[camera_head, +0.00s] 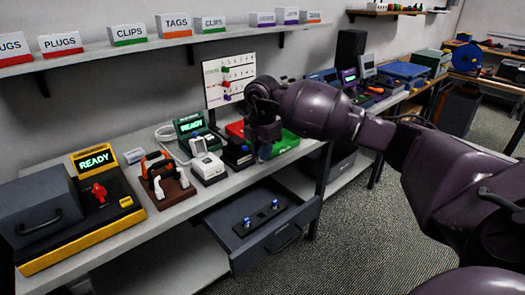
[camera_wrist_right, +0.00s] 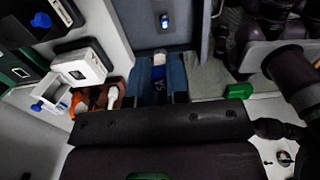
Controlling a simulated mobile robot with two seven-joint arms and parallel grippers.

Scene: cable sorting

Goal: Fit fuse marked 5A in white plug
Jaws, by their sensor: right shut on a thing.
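My right gripper (camera_wrist_right: 158,72) is shut on a fuse (camera_wrist_right: 159,88) with a white band reading 5A and a blue end, held between its dark fingers. In the head view the right gripper (camera_head: 264,150) hangs over the right end of the bench, and the fuse cannot be made out there. A white plug-like piece (camera_head: 159,187) sits at the brown stand (camera_head: 172,194), beside an orange one; it also shows in the wrist view (camera_wrist_right: 112,98). The fuse is apart from it. Whether that plug is open cannot be told. My left gripper is not in view.
An open drawer (camera_head: 238,262) holds a dark strip (camera_head: 262,216) with blue-ended fuses. A white box (camera_head: 208,168), a black device (camera_head: 236,154) and a green tray (camera_head: 284,146) stand on the bench. A yellow-framed READY station (camera_head: 95,158) is at left.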

